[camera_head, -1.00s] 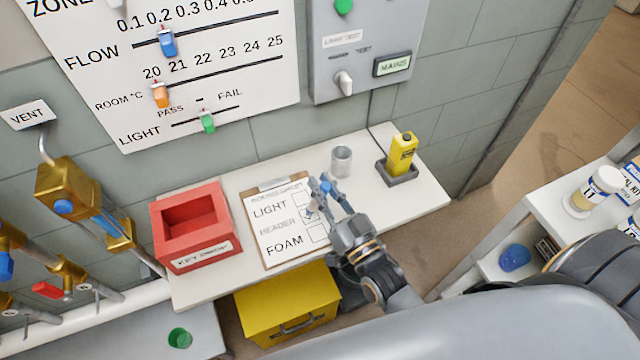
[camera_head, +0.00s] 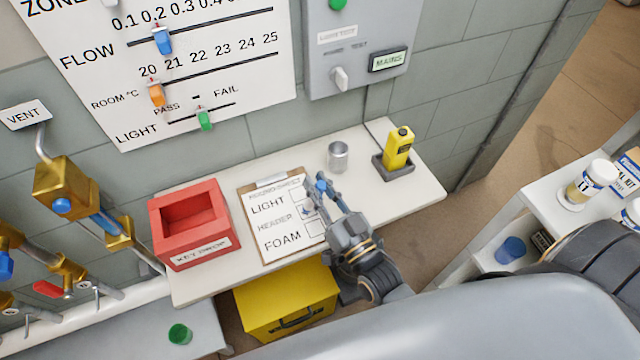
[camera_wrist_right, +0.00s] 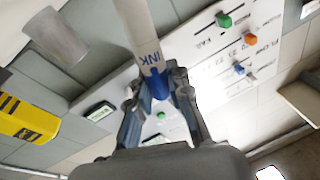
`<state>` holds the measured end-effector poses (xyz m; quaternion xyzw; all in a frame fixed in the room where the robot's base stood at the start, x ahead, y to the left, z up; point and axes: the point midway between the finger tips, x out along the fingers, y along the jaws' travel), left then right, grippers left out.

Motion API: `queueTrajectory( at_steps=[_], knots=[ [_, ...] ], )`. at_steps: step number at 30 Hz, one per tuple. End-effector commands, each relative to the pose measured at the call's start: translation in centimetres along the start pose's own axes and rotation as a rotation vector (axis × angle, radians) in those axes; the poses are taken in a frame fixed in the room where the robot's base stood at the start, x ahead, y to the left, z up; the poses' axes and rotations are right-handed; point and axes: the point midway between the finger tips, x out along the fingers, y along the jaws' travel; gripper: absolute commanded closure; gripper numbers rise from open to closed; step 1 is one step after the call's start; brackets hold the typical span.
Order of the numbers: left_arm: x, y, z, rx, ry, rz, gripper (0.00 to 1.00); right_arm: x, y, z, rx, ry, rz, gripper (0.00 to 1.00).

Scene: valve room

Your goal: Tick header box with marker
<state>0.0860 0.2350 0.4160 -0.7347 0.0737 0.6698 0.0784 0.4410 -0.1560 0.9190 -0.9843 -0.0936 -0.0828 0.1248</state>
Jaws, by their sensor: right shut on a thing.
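My right gripper (camera_head: 325,190) reaches over the right edge of the clipboard. In the right wrist view its fingers (camera_wrist_right: 159,95) are shut on a white marker with a blue end (camera_wrist_right: 152,65), marked "INK". The marker's far part runs out of that view at the top. In the head view only blue between the fingers shows of it. The clipboard (camera_head: 268,240) lies on the white shelf with a sheet reading LIGHT, HEADER and FOAM. The header box (camera_head: 308,212) is partly covered by a finger. A small blue spot shows there; I cannot tell whether it is ink or the marker tip.
A red open box (camera_head: 190,255) stands left of the clipboard. A metal cup (camera_head: 338,156) and a yellow device in a dark holder (camera_head: 397,150) stand behind and right on the white shelf (camera_head: 430,185). A yellow case (camera_head: 280,308) is below the front edge.

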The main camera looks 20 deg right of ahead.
Motion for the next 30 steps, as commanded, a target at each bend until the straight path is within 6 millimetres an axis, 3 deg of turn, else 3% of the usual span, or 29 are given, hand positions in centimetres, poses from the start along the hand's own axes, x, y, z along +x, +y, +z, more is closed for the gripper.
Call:
queueTrajectory(
  at_steps=[30],
  knots=[
    [-7.7, -0.1, -0.7, 0.0, 0.0, 0.0, 1.0, 1.5, -1.8, -7.4, 0.0, 0.0, 0.0, 0.99]
  ],
)
